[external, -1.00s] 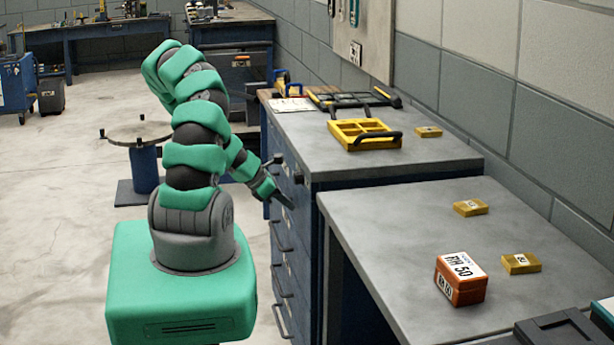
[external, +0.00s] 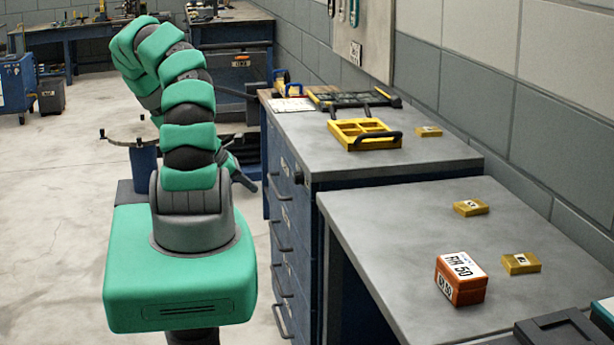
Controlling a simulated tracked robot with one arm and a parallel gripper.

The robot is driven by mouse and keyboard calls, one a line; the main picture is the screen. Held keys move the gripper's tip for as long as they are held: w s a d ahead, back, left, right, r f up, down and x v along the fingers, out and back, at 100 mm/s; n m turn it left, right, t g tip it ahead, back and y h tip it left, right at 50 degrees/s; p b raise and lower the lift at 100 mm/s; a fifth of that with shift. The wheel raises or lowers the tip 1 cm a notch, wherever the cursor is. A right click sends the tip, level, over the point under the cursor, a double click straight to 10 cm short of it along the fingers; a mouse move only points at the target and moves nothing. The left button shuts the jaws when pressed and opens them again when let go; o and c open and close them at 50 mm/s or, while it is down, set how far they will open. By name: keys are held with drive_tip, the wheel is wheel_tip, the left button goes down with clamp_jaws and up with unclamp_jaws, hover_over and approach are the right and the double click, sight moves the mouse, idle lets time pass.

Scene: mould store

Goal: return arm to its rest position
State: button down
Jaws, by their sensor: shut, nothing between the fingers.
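My arm, green and dark grey, rises from my green base and bends over at the top. My gripper (external: 247,181) shows only in part beyond the right side of the arm, low and left of the blue drawer cabinet (external: 297,230). It is shut and empty. Most of the wrist and forearm is hidden behind the upper arm links.
A yellow tray (external: 352,142) and a small yellow box (external: 428,132) are on the cabinet top. An orange box (external: 460,279) and two small yellow boxes (external: 470,208) (external: 521,263) lie on the nearer grey table (external: 400,230). A round-topped stand (external: 125,136) is behind my arm. Floor at left is clear.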

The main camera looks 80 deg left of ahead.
drive_tip(key=shift+s+r, duration=0.3)
drive_tip(key=shift+r, duration=0.05)
drive_tip(key=w+r+m+g+p, duration=0.1)
drive_tip(key=w+r+m+p, duration=0.2)
drive_tip(key=w+r+m, duration=1.25)
drive_tip(key=w+d+r+m+y, duration=0.1)
drive_tip(key=w+d+r, duration=0.35)
drive_tip(key=r, duration=0.35)
drive_tip(key=w+d+r+m+t+p, duration=0.1)
drive_tip(key=w+d+r+m, duration=0.15)
drive_tip(key=w+r, duration=0.5)
drive_tip(key=w+d+r+m+y, duration=0.1)
drive_tip(key=w+d+r, duration=0.3)
drive_tip(key=r, duration=0.6)
drive_tip(key=w+d+r+m+t, duration=0.35)
drive_tip(key=d+r+m, duration=0.55)
drive_tip(key=d+r, duration=1)
drive_tip(key=s+d+r+m+t+h, duration=0.1)
drive_tip(key=s+d+r+m, duration=0.25)
drive_tip(key=d+r, duration=0.4)
drive_tip(key=s+d+r+m+t+h, duration=0.1)
drive_tip(key=s+d+r+m+t, duration=0.2)
drive_tip(key=d+r, duration=0.5)
drive_tip(key=f+b, duration=0.1)
drive_tip(key=a+f+g+b, duration=0.1)
drive_tip(key=f+b, duration=0.1)
drive_tip(key=shift+s+a+f+m, duration=0.15)
drive_tip(key=shift+m, duration=0.1)
